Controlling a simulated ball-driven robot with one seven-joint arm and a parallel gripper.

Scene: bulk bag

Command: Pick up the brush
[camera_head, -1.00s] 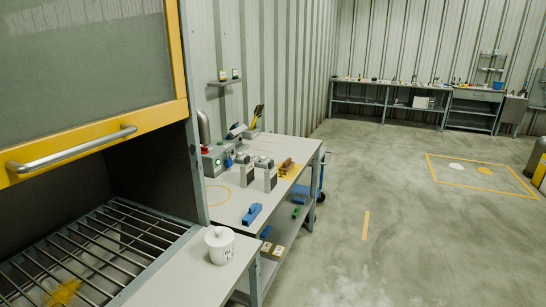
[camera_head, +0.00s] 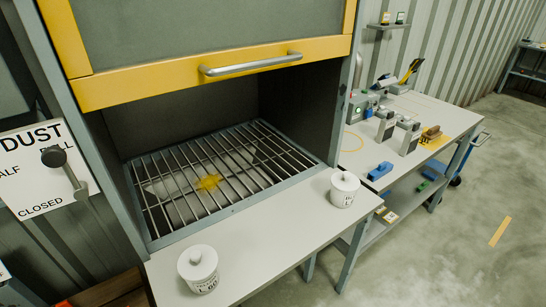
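A small brown block-like item (camera_head: 431,131) lies on a yellow patch on the bench at the right. It looks like a wooden-backed brush, but it is too small to be sure. A blue item (camera_head: 380,171) lies nearer on the same bench (camera_head: 415,165); I cannot tell what it is. My gripper is not in view.
A cabinet with a raised yellow-framed sash (camera_head: 250,66) and a metal grate (camera_head: 155,205) stands in front. White lidded pots (camera_head: 198,270) and (camera_head: 344,190) stand on its front ledge (camera_head: 270,240). Grey devices (camera_head: 385,125) stand on the bench.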

